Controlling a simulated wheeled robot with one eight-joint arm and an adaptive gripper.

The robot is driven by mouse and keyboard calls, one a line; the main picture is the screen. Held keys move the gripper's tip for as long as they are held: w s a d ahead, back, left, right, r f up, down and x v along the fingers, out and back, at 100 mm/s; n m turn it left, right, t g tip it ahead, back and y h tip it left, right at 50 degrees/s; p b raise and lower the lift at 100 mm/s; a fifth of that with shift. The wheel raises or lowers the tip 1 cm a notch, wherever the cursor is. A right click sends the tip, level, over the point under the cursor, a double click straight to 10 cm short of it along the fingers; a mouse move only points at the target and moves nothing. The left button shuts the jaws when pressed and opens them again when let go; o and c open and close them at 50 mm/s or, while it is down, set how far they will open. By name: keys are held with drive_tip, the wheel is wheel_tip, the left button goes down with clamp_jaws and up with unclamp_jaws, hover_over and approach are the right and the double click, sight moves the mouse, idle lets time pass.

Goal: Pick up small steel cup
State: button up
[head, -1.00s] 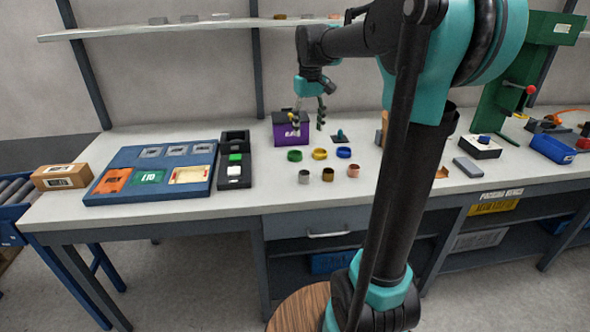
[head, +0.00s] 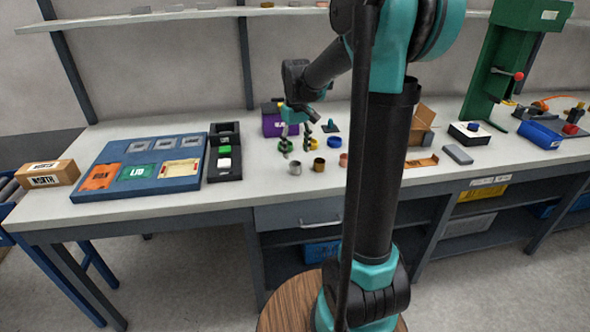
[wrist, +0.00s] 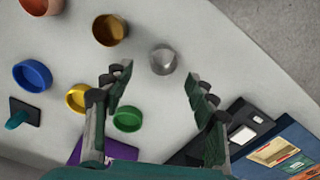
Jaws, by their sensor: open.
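The small steel cup (head: 295,168) stands upright on the workbench, leftmost in a front row with a brass cup (head: 319,164) and a copper cup (head: 343,159). In the wrist view the steel cup (wrist: 163,60) is a grey round cup, beyond the fingertips and roughly between their lines. My gripper (wrist: 155,80) is open and empty, its fingers spread wide apart. In the head view my gripper (head: 297,140) hangs low over the bench just behind the steel cup, not touching it as far as I can see.
A purple box (head: 272,122) stands behind. A black tray (head: 224,165) and a blue board (head: 188,182) lie left. Bare bench (head: 262,190) lies in front of the cup.

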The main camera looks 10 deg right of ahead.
sight(295, 168)
drive_tip(key=f, duration=0.4)
drive_tip(key=shift+s+a+f, duration=0.15)
drive_tip(key=shift+a+f, duration=0.05)
drive_tip(key=shift+f, duration=0.2)
drive_tip(key=shift+c, duration=0.6)
drive_tip(key=c, duration=1)
